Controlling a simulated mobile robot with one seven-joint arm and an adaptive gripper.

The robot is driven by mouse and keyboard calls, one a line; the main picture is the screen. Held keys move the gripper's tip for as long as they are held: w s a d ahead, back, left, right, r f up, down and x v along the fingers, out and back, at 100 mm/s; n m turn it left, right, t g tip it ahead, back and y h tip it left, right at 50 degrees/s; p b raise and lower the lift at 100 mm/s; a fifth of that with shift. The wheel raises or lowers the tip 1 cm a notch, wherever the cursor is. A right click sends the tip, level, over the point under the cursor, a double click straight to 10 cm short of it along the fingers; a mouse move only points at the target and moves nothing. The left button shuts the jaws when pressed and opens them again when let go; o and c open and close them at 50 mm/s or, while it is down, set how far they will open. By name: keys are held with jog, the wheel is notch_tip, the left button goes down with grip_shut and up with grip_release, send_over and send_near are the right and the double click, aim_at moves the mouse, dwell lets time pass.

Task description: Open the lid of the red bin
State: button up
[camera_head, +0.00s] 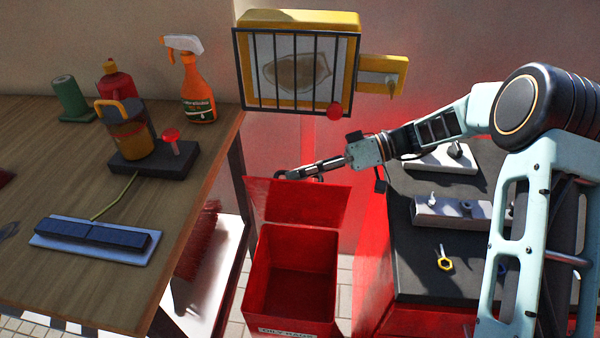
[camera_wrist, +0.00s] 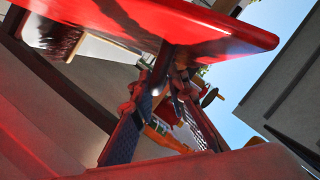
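The red bin (camera_head: 258,285) stands on the floor between the wooden table and the dark-topped bench, with a white label on its front. Its lid (camera_head: 297,203) is raised at the back and tilted up, so the dark red inside of the bin shows. My gripper (camera_head: 284,173) is just above the lid's upper edge, reaching in from the right; contact with the lid cannot be made out. A large red panel (camera_wrist: 210,32), likely the lid, crosses the top of the wrist view. The fingers are small and seen side-on, so their opening is unclear.
The wooden table (camera_head: 60,195) on the left holds an orange spray bottle (camera_head: 197,92), a red bottle (camera_head: 117,82) and a black device (camera_head: 152,160). A yellow barred box (camera_head: 297,70) hangs above my gripper. The dark-topped bench (camera_head: 425,275) stands right of the bin.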

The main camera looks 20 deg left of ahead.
grip_shut()
jog(key=w+a+m+b, duration=0.1)
jog(key=w+a, duration=0.1)
jog(key=w, duration=0.4)
jog(key=shift+w+g+b, duration=0.15)
jog(key=shift+g+b, duration=0.15)
jog(key=shift+b, duration=0.1)
jog(key=shift+o, duration=0.8)
grip_release()
